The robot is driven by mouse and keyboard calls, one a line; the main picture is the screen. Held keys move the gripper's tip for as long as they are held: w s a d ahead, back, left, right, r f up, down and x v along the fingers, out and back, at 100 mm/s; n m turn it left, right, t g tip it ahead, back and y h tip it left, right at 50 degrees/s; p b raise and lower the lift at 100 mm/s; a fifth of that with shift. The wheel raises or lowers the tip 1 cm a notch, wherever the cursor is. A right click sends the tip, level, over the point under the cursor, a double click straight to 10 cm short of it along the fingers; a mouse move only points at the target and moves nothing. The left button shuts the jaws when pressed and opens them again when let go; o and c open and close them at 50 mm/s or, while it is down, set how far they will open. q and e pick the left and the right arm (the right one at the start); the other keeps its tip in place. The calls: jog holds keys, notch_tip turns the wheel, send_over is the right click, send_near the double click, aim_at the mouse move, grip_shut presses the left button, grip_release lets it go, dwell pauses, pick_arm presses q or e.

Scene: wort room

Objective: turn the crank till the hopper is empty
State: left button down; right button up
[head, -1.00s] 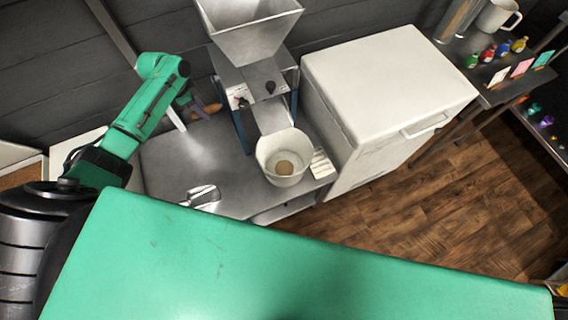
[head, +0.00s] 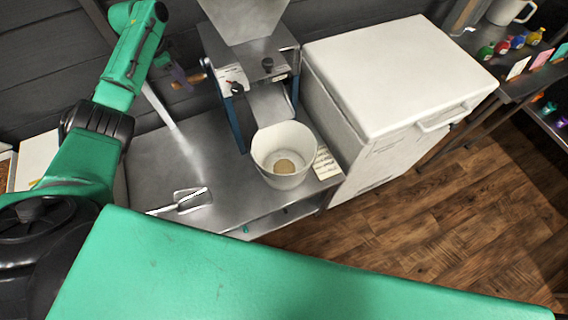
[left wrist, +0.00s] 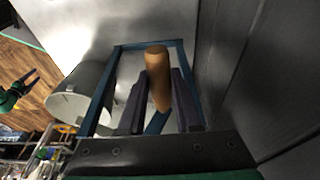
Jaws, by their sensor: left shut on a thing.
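The grey metal hopper (head: 246,18) tops the mill, its upper part cut off by the picture's edge, so its inside is hidden. The crank's wooden handle (head: 192,79) is left of the mill. My left gripper (head: 181,78) is shut on it; in the left wrist view the brown handle (left wrist: 157,65) stands between the two dark fingers (left wrist: 160,100). A white bucket (head: 284,143) stands under the mill's chute (head: 270,102) with a small tan patch of grain (head: 284,166) at its bottom. My right gripper (left wrist: 30,82) shows small at the left wrist view's left edge, fingers apart.
The steel table (head: 160,160) holds a metal scoop (head: 191,199) at its front and a paper card (head: 326,163) beside the bucket. A white chest (head: 400,70) stands right of the mill. A shelf with a mug (head: 507,11) and small coloured bottles is at far right.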

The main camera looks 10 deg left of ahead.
pick_arm(q)
notch_tip(320, 180, up, 12)
jog(key=w+a+p, duration=0.2)
jog(key=p, duration=0.2)
jog(key=shift+w+r, duration=0.25)
jog(key=shift+c, duration=2.3)
grip_release()
jog(key=shift+w+a+f, duration=0.1)
jog(key=shift+o, duration=1.3)
jog(key=shift+w+a+f, duration=0.1)
jog(key=shift+f, duration=0.05)
jog(key=p+v, duration=0.7)
jog(key=p, duration=0.1)
jog(key=shift+p, duration=0.4)
